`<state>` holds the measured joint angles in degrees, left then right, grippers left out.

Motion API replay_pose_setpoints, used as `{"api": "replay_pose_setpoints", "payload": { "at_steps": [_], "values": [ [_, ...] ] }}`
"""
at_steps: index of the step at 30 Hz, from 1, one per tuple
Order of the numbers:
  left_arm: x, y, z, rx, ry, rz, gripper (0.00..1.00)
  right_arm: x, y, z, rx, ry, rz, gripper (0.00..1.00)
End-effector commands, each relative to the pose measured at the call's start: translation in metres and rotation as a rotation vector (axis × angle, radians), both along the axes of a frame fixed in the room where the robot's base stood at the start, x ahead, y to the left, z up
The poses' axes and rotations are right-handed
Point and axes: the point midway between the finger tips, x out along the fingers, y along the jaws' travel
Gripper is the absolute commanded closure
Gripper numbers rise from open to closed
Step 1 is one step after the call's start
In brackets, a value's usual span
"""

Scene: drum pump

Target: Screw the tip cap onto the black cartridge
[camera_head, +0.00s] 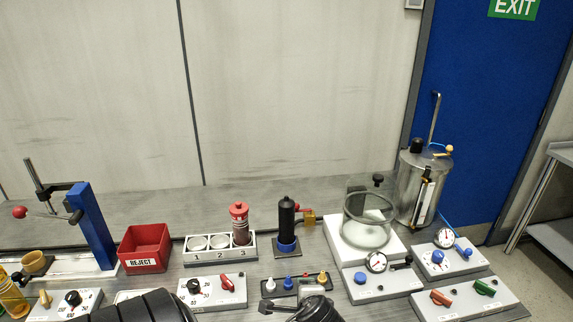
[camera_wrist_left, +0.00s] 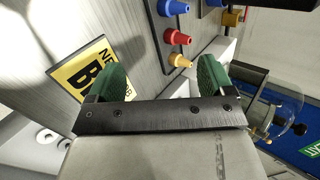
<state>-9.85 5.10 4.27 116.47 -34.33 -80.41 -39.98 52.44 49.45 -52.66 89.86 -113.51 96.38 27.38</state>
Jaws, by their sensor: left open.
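The black cartridge (camera_head: 287,222) stands upright in a holder with a blue collar (camera_head: 286,246); its narrow top shows no cap. In front of it, a dark rack (camera_head: 283,289) holds small conical tip caps: white (camera_head: 270,286), blue (camera_head: 288,283), red (camera_head: 305,281) and yellow (camera_head: 322,278). In the left wrist view, the blue (camera_wrist_left: 173,8), red (camera_wrist_left: 177,37) and yellow (camera_wrist_left: 180,61) caps show beyond my left gripper (camera_wrist_left: 161,74). It is open and empty, with the yellow cap nearest the gap between its green fingers. My right gripper is not in view.
A numbered rack (camera_head: 220,254) holds a red cartridge (camera_head: 240,224) left of the black one. A red reject bin (camera_head: 145,250) stands farther left. A glass vessel (camera_head: 367,222) on a white base and gauge boxes (camera_head: 385,288) stand to the right.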

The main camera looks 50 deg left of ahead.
Motion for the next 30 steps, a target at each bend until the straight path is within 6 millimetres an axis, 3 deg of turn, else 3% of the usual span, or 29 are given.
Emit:
{"api": "replay_pose_setpoints", "payload": {
  "at_steps": [1, 6, 12, 19, 30],
  "values": [
    [0.02, 0.024, 0.013, 0.124, 0.049, -0.011, 0.18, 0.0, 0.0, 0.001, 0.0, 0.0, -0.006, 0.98],
    [0.067, 0.095, 0.065, 0.531, 0.383, -0.046, 0.18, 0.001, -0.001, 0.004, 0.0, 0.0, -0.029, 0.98],
    [0.103, 0.141, 0.122, 0.798, 0.845, -0.073, 0.18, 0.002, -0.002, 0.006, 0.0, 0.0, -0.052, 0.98],
    [0.123, 0.157, 0.154, 0.891, 1.148, -0.105, 0.18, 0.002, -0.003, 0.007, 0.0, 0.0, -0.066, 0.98],
    [0.124, 0.158, 0.157, 0.9, 1.185, -0.11, 0.18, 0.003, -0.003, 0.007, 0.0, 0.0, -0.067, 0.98]
  ]
}}
